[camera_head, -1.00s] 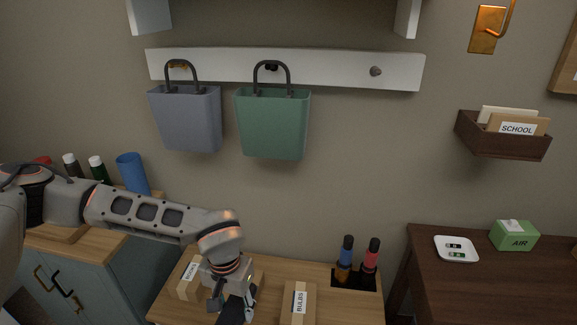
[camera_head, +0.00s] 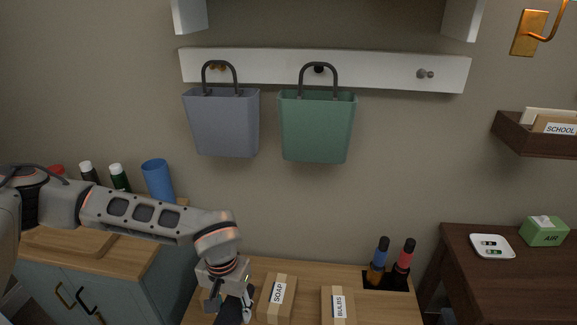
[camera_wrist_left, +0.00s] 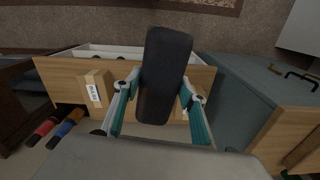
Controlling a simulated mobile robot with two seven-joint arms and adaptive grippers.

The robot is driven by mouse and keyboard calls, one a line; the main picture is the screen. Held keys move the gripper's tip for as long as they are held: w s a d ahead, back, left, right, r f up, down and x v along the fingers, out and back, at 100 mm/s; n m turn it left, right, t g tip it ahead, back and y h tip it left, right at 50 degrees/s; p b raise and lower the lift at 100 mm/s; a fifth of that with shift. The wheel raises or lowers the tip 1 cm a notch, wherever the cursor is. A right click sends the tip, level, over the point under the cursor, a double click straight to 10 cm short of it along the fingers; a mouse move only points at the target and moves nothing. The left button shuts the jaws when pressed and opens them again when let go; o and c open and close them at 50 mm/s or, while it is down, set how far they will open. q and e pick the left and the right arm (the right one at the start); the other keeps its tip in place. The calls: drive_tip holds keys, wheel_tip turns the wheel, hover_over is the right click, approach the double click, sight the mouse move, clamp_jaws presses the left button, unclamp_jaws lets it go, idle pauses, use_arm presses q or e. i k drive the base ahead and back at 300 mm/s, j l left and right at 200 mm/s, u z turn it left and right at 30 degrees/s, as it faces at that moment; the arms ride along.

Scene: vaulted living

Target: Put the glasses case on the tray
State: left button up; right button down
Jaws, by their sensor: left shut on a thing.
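The glasses case (camera_wrist_left: 165,70) is a dark, long, rounded case in the left wrist view. My left gripper (camera_head: 236,300) is shut on it, with a teal finger on each side of the case. In the head view only part of the dark case (camera_head: 230,313) shows, at the bottom edge below the gripper. The gripper is at the left part of the wooden table, beside the SOAP box. A small white tray (camera_head: 478,252) lies on the dark table at the right, well apart from the gripper, with small items on it. My right gripper does not show.
The SOAP box (camera_head: 268,308) and BULBS box (camera_head: 337,308) stand on the wooden table (camera_head: 312,273), near two bottles (camera_head: 379,257) in a dark holder. A green AIR box (camera_head: 543,232) is beside the tray. Two bins (camera_head: 222,125) hang above. A blue cabinet (camera_head: 165,278) stands left.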

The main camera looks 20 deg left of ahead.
sight(89, 231)
drive_tip(key=j, duration=0.5)
drive_tip(key=k+j, duration=0.15)
drive_tip(key=j, duration=0.35)
drive_tip(key=j+z, duration=0.1)
drive_tip(key=j, duration=0.4)
drive_tip(key=k+j, duration=0.15)
drive_tip(key=j, duration=0.85)
drive_tip(key=k+z, duration=0.05)
